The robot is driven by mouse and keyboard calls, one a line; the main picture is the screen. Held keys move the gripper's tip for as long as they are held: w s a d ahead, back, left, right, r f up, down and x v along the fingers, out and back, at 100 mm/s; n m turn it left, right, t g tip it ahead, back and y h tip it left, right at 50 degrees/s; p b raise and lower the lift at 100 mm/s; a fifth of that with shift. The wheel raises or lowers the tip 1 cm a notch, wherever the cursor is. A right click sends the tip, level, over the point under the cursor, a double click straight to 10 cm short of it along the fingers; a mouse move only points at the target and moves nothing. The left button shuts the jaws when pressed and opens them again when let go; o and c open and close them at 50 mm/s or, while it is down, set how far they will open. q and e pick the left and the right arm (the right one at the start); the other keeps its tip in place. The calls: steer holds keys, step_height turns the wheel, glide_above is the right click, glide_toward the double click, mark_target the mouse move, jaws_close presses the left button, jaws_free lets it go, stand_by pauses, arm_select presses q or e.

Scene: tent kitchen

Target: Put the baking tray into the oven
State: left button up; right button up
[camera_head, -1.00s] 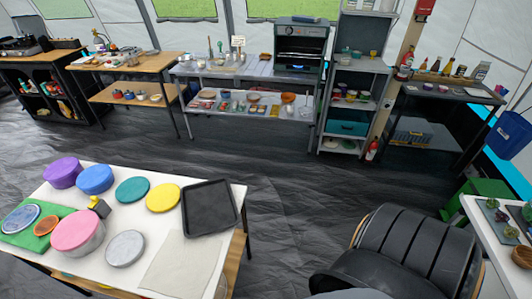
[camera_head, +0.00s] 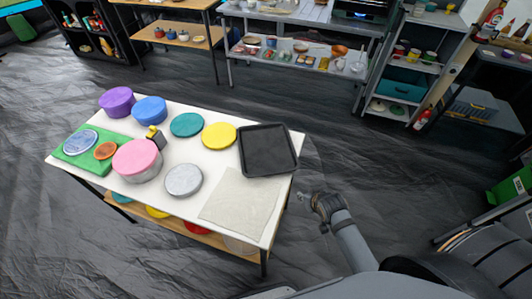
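The black rectangular baking tray (camera_head: 267,151) lies flat on the white table (camera_head: 208,160), at its right end. The oven (camera_head: 362,10) stands on the metal counter at the top of the view, with only its lower part in frame. My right gripper (camera_head: 303,196) is at the end of an arm from the lower right, just right of the table's right edge. It is apart from the tray, and its fingers are too small to judge. My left gripper is not in view.
A beige cloth (camera_head: 240,199) lies in front of the tray. Coloured round lids and tubs, including a yellow lid (camera_head: 219,135) and pink tub (camera_head: 137,159), crowd the table's left. A black chair (camera_head: 488,248) stands at lower right. The dark floor between table and counter is clear.

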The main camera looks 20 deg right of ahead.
step_height(320, 180, up, 6)
steer(key=w+t, duration=0.1)
steer(key=w, duration=0.1)
steer(key=w+t, duration=0.1)
steer(key=w, duration=0.3)
steer(key=w+m+t+b, duration=0.1)
steer(key=w+t, duration=0.1)
steer(key=w, duration=0.3)
steer(key=w+m+t, duration=0.1)
steer(key=w+t, duration=0.1)
steer(key=w, duration=0.3)
steer(key=shift+d+f+y, duration=0.25)
steer(key=shift+y, duration=0.05)
steer(key=shift+w, duration=0.2)
steer(key=x, duration=0.5)
steer(key=shift+w+d+r+b, duration=0.1)
steer(key=shift+d+r+b, duration=0.2)
steer(key=shift+b, duration=0.05)
steer(key=shift+r, duration=0.1)
steer(key=shift+c, duration=0.5)
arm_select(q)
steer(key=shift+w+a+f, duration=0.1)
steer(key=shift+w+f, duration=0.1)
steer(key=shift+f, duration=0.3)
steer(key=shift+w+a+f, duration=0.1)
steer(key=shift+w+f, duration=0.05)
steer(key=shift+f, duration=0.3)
arm_select(e)
jaws_close()
